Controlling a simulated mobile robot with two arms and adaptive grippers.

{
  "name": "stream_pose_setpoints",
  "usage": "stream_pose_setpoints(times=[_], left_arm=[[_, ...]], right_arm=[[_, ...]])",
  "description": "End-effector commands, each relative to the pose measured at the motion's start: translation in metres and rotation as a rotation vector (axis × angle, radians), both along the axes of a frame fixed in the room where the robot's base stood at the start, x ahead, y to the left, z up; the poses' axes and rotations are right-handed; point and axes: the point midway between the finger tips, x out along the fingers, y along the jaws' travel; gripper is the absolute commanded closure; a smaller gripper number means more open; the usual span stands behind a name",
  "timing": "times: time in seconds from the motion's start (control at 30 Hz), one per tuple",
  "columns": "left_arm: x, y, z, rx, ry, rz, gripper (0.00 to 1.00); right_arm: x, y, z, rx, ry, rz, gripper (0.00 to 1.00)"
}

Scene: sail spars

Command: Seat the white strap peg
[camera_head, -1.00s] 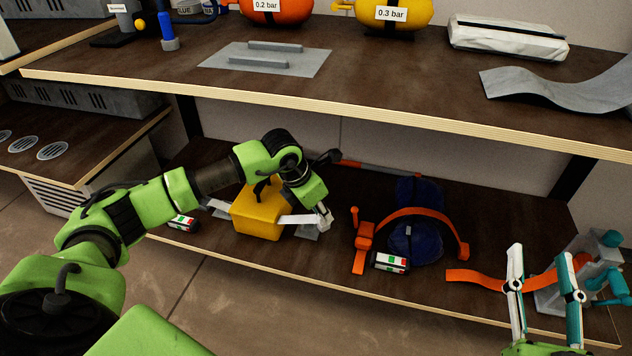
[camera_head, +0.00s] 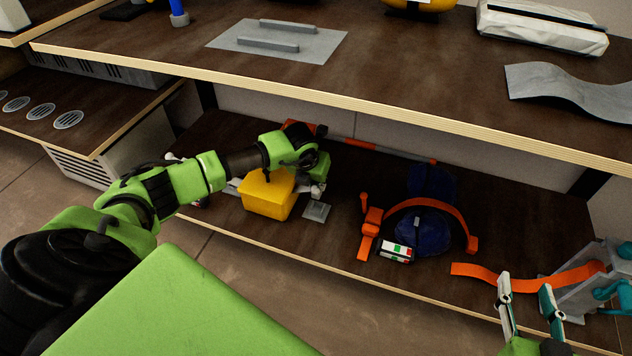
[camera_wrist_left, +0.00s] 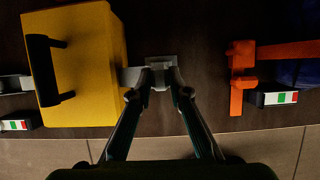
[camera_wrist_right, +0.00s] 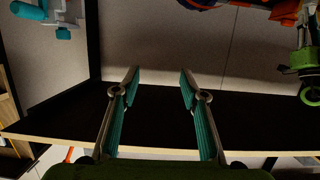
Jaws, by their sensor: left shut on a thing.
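The white strap (camera_wrist_left: 131,77) runs out from beside a yellow box (camera_wrist_left: 88,70) to my left gripper (camera_wrist_left: 161,80) in the left wrist view. That gripper is shut on the strap's end, over a small grey plate (camera_wrist_left: 162,59) on the lower shelf. The peg itself is hidden between the fingertips, so I cannot tell whether it touches the plate. In the head view, the left gripper (camera_head: 318,188) is right of the yellow box (camera_head: 268,197), above and behind the grey plate (camera_head: 317,211). My right gripper (camera_head: 525,288) is open and empty at the lower right; its spread fingers show in the right wrist view (camera_wrist_right: 159,80).
An orange strap (camera_head: 425,204) arches over a dark blue bundle (camera_head: 424,232), with an orange buckle (camera_head: 371,220) and a labelled block (camera_head: 397,252) beside it. A loose orange strap (camera_head: 490,275) leads to a grey stand (camera_head: 585,285).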

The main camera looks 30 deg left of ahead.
Motion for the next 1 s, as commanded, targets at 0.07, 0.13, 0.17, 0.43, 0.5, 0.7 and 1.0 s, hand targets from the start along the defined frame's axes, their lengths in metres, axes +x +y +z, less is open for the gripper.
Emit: stream_pose_setpoints(times=[0.07, 0.13, 0.17, 0.43, 0.5, 0.7, 1.0], left_arm=[[0.000, 0.000, -0.003, 0.000, 0.000, 0.000, 1.00], [0.000, 0.000, -0.005, 0.000, 0.000, 0.000, 1.00], [0.000, 0.000, -0.006, 0.000, 0.000, 0.000, 1.00], [0.000, 0.000, -0.015, 0.000, 0.000, -0.001, 1.00], [0.000, 0.000, -0.017, 0.000, 0.000, -0.001, 1.00], [0.000, 0.000, -0.023, 0.000, 0.000, -0.001, 1.00], [0.000, 0.000, -0.033, 0.000, 0.000, -0.001, 1.00]], right_arm=[[0.003, 0.002, 0.006, 0.010, -0.035, 0.003, 0.60], [0.005, 0.004, 0.014, 0.018, -0.071, 0.005, 0.60], [0.006, 0.004, 0.017, 0.022, -0.087, 0.006, 0.60], [0.012, 0.010, 0.049, 0.059, -0.234, 0.016, 0.60], [0.012, 0.012, 0.058, 0.069, -0.271, 0.018, 0.60], [0.012, 0.015, 0.082, 0.097, -0.379, 0.024, 0.60], [0.005, 0.017, 0.117, 0.141, -0.545, 0.034, 0.60]])
